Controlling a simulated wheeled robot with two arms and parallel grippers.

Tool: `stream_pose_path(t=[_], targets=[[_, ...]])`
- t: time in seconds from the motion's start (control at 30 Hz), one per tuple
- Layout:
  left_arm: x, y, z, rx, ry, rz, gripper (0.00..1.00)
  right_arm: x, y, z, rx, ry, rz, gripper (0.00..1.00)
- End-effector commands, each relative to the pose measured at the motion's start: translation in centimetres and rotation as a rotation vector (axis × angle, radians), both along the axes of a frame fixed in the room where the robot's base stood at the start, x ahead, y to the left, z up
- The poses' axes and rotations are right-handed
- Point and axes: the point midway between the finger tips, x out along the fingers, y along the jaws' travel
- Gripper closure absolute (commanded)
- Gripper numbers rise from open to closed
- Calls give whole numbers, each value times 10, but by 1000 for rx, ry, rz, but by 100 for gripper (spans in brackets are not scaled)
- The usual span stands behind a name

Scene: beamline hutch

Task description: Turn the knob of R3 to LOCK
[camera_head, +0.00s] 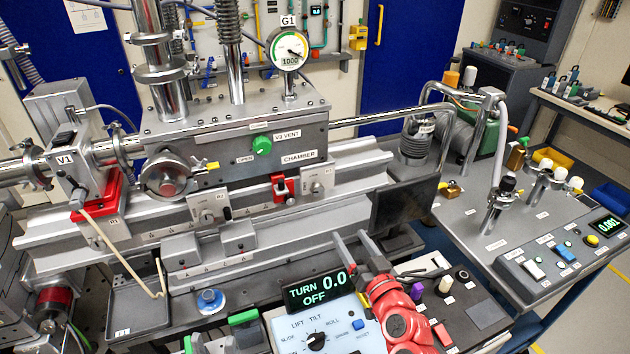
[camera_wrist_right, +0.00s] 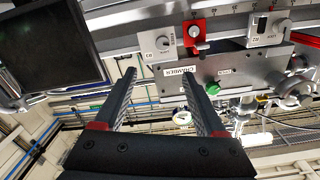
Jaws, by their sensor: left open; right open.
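R3 (camera_head: 318,180) is a small grey block with a round light knob, on the rail below the CHAMBER label. It also shows in the right wrist view, where its knob (camera_wrist_right: 162,43) lies beyond the fingertips, roughly between them. The knob's setting is too small to read. My right gripper (camera_head: 351,238), on a red wrist, is open and empty, below and right of R3 in the head view. Its two dark fingers (camera_wrist_right: 159,76) are spread and apart from R3. My left gripper (camera_head: 215,333), with green accents, is open at the bottom edge, partly cut off.
A red clamp (camera_head: 281,188) sits close beside R3, and R2 (camera_head: 209,208) is further left. A dark screen (camera_head: 402,205) stands right of R3. A control panel reading TURN 0.0 OFF (camera_head: 318,290) lies below my right fingers. The green V3 VENT knob (camera_head: 262,146) is above.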

Motion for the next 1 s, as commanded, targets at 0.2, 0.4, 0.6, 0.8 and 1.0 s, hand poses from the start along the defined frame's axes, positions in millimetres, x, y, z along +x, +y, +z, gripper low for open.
stream_pose_path(t=[0.2,0.4,0.6,0.8,1.0], targets=[[0,0,9,0,0,0,50,16,12,4,-4,5,20,27],[0,0,21,0,0,0,50,49,25,5,-4,4,19,27],[0,0,31,0,0,0,50,81,38,4,-4,5,16,27],[0,0,39,0,0,0,50,111,50,3,-5,4,16,27],[0,0,43,0,0,0,50,138,61,3,-4,2,14,27]])
